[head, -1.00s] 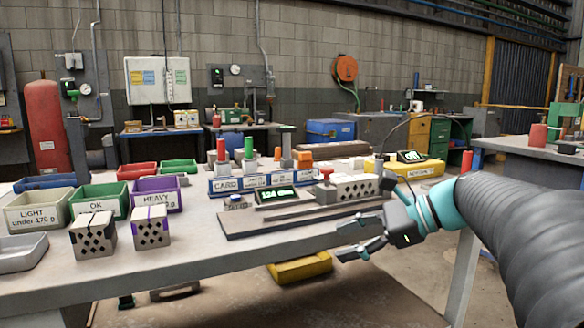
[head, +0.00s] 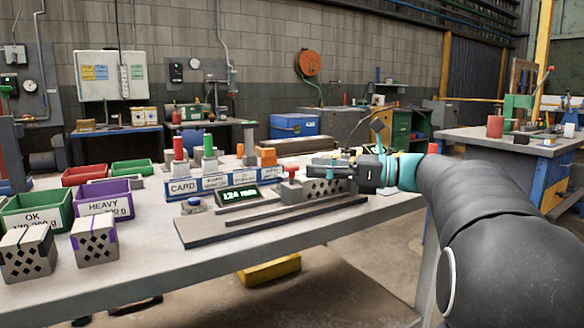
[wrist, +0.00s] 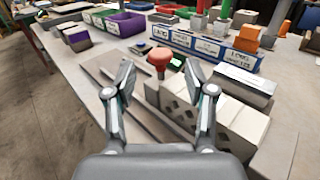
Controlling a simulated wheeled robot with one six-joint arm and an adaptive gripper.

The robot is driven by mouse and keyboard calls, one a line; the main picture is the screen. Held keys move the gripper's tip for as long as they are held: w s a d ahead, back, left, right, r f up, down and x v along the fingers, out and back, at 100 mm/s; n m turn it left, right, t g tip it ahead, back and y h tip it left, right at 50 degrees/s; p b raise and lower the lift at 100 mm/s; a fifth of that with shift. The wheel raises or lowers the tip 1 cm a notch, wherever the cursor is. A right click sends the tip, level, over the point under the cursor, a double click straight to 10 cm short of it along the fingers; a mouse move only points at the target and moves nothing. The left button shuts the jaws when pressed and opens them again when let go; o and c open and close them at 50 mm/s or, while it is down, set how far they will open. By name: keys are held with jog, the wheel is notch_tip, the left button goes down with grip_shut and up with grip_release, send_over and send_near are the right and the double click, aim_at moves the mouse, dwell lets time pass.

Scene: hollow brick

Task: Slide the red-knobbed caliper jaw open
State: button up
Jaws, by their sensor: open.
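The caliper is a dark flat base (head: 215,236) with a rail, near the front edge of the bench. Its red knob (head: 292,171) stands upright on the jaw, beside a hollow brick (head: 325,187) with diamond holes. The display (head: 238,195) reads about 124 mm. My gripper (head: 318,172) is at the right of the red knob, over the brick. In the wrist view my gripper (wrist: 168,82) is open, and the red knob (wrist: 159,58) shows between and just beyond its fingertips. I see no contact with the knob.
A blue card rack (head: 215,183) with coloured-top stamps stands behind the caliper. Two hollow bricks (head: 95,243) stand at the left, by the purple HEAVY bin (head: 104,204) and the green OK bin (head: 38,213).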

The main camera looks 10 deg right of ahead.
aim_at(296, 166)
jog(key=shift+x, duration=3.05)
grip_shut()
